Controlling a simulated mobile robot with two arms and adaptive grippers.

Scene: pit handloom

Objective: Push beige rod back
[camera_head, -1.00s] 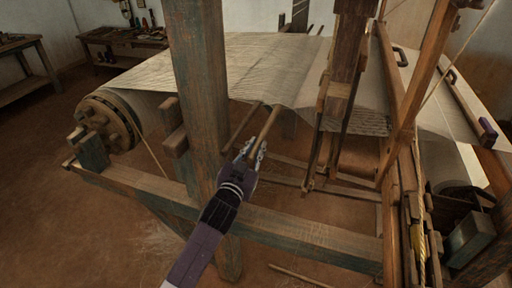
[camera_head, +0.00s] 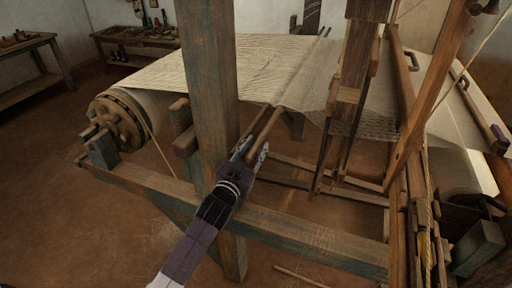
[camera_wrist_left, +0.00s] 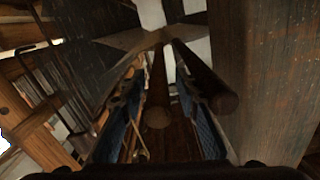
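Two slim rods lie side by side and reach out of the warp sheet's near edge. The one in line with my left gripper (camera_head: 251,152), a beige-brown rod (camera_head: 269,127), points its near end between the fingertips. In the left wrist view this rod (camera_wrist_left: 158,85) has its round end between the blue finger pads, with a gap showing on each side. The darker second rod (camera_wrist_left: 207,78) is to its right there, outside the fingers; in the head view I take it as the left rod (camera_head: 256,120). My left gripper is open. My right gripper is not in view.
A thick wooden post (camera_head: 208,90) stands close left of my left gripper. A low frame beam (camera_head: 300,233) runs beneath my forearm. The pale warp sheet (camera_head: 220,65) stretches behind, with a wooden roller (camera_head: 118,120) at left. Upright loom parts (camera_head: 347,95) stand to the right.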

